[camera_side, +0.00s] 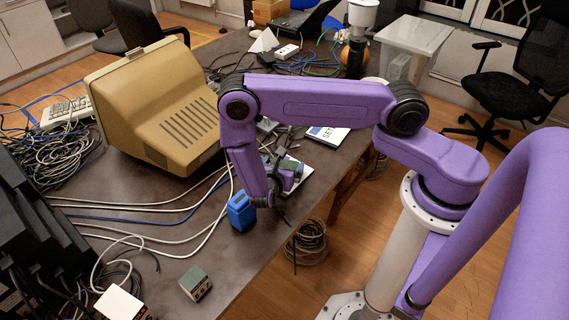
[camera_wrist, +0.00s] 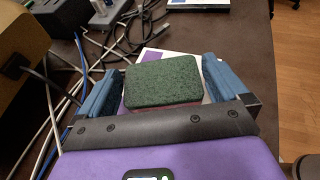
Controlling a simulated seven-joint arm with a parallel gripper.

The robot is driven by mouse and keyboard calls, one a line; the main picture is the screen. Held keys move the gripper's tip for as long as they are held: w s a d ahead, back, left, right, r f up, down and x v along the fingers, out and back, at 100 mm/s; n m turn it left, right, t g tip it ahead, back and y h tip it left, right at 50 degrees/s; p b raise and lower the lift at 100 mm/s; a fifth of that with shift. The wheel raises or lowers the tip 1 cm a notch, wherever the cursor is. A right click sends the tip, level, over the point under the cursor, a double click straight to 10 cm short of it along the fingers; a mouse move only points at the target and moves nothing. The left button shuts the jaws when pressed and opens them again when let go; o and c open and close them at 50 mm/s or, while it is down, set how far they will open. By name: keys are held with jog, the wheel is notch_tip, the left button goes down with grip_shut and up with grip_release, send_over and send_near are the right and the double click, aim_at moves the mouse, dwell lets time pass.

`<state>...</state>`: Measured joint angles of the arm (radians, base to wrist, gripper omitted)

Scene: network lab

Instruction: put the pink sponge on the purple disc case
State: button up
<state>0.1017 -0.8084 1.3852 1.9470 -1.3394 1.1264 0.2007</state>
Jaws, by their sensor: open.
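The sponge (camera_wrist: 163,84) has a dark green top and a thin pinkish edge showing below it. In the wrist view it lies between the two blue fingers of my gripper (camera_wrist: 163,62). The fingers are spread, one on each side of it; I cannot tell whether either touches it. A white and purple case (camera_wrist: 149,55) shows beneath and behind the sponge, mostly hidden by it. It looks like the purple disc case. In the side view my gripper (camera_side: 276,192) is low over the table, and the sponge (camera_side: 288,174) there is partly covered by my arm.
A second case with lettering (camera_side: 328,136) lies farther back. A beige monitor (camera_side: 165,105) and loose cables (camera_side: 150,208) fill the left. A small green-and-white box (camera_side: 195,283) sits nearer. The table edge is close on the right.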

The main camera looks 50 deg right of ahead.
jog(key=v, duration=0.3)
jog(key=shift+r, duration=0.4)
notch_tip(320, 180, up, 11)
jog(key=s+m+g+y, duration=0.1)
jog(key=s+m+g, duration=0.1)
jog(key=m, duration=0.1)
jog(key=s+a+r+m+g+y, duration=0.1)
jog(key=s+a+r+m+y, duration=0.1)
jog(key=s+r+y, duration=0.4)
jog(key=s+a+r+m+g+y, duration=0.1)
jog(key=s+r+m+y, duration=0.4)
jog(key=s, duration=1)
notch_tip(320, 180, up, 3)
jog(key=shift+a+g+y, duration=0.35)
jog(key=shift+g+y, duration=0.15)
jog(key=shift+g, duration=0.1)
